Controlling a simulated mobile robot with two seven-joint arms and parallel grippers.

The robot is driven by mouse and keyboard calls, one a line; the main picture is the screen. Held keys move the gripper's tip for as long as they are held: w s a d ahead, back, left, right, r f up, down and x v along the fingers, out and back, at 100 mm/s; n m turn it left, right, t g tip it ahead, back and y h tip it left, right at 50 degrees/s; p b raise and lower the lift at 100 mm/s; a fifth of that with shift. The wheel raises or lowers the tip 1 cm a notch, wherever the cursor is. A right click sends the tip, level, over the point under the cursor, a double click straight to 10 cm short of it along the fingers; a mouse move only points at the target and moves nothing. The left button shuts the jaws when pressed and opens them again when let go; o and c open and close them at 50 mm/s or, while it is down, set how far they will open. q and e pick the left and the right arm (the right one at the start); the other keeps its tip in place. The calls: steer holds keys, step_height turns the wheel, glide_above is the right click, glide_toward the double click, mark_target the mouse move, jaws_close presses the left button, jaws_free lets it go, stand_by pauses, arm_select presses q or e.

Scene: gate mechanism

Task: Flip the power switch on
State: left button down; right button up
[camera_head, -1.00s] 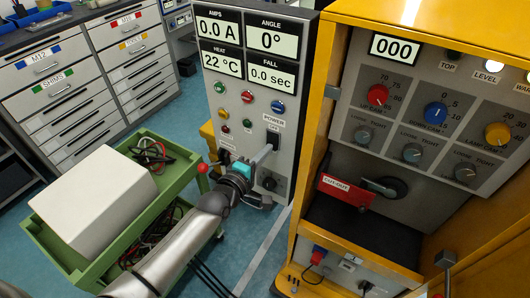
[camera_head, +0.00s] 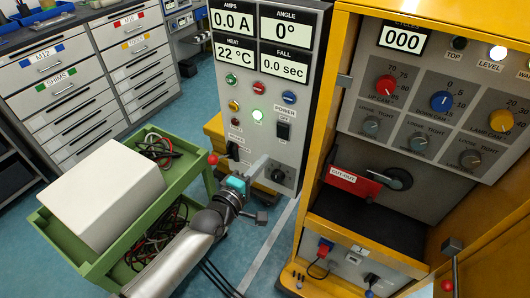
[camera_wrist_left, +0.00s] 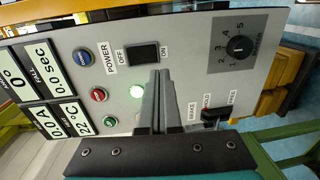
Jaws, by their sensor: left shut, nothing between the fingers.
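The power switch (camera_head: 284,131) is a black rocker on the grey panel (camera_head: 290,165), beside the POWER label. In the left wrist view the switch (camera_wrist_left: 144,52) sits between the OFF and ON labels; I cannot tell clearly which side is pressed. My right gripper is not in view.
A green cart (camera_head: 92,262) with a white box (camera_head: 104,192) stands left of my left arm. A yellow cabinet (camera_head: 322,185) with dials and a red CUT-OUT tag (camera_head: 352,181) stands right of the panel. A rotary knob (camera_head: 278,175) is close to my fingers.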

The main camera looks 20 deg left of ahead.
arm_select(q)
steer(key=s+a+f, duration=0.1)
steer(key=s, duration=0.5)
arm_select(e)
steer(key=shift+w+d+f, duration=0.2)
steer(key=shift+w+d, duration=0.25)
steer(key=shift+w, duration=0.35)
arm_select(q)
steer(key=shift+a, duration=0.1)
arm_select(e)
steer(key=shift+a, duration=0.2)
